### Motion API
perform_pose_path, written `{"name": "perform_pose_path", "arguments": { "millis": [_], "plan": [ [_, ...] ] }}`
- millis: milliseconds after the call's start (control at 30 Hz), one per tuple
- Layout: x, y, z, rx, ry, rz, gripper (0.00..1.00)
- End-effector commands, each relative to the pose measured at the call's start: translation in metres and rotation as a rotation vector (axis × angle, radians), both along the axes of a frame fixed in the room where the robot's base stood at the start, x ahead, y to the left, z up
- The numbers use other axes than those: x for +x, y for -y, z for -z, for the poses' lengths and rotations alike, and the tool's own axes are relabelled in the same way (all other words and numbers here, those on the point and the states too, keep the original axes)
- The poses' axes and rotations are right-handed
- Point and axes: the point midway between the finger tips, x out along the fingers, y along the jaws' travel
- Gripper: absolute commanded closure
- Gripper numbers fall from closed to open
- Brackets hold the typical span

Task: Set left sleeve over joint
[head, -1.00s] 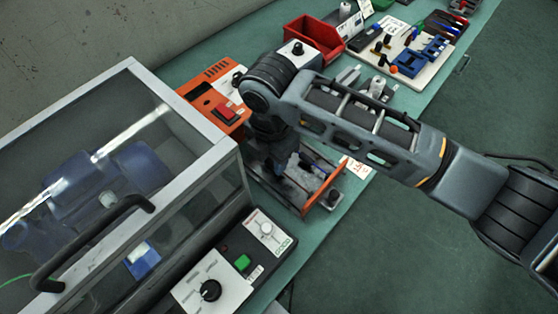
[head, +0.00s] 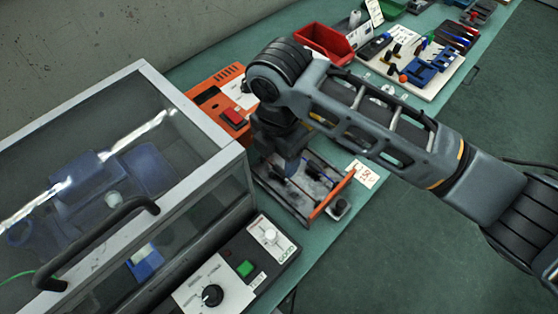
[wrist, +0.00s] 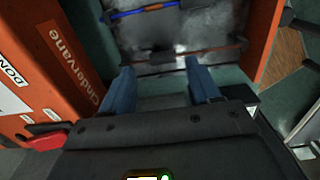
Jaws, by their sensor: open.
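A shallow tray-like fixture (head: 334,203) with an orange-red edge stands on the bench beside the orange unit. Thin wires cross it. In the wrist view one wire (wrist: 128,14) is blue with a short orange part near its middle. A second, darker wire (wrist: 215,49) runs nearer my fingers, with a dark piece around its middle. I cannot tell for sure which piece is the left sleeve or where the joint lies. My gripper (wrist: 160,88) is open, with blue fingers apart and nothing visible between them. In the head view my arm partly hides the gripper and fixture.
An orange unit (head: 205,88) with a red switch stands close left of the fixture. A clear-walled cabinet (head: 150,85) with a handle fills the left. A red bin (head: 323,45) and a tool board (head: 440,75) stand behind. A tag (head: 365,174) lies right of the fixture.

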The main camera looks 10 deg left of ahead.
Motion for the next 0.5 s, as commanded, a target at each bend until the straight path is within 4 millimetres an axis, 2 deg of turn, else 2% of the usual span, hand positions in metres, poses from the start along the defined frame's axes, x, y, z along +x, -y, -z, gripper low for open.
{"name": "perform_pose_path", "arguments": {
  "millis": [200, 333, 500],
  "plan": [
    [0.0, 0.0, -0.033, 0.0, 0.001, -0.001, 0.38],
    [0.0, 0.0, -0.043, -0.001, 0.001, -0.001, 0.38],
    [0.0, 0.0, -0.046, -0.001, 0.0, 0.0, 0.38]
  ]
}}
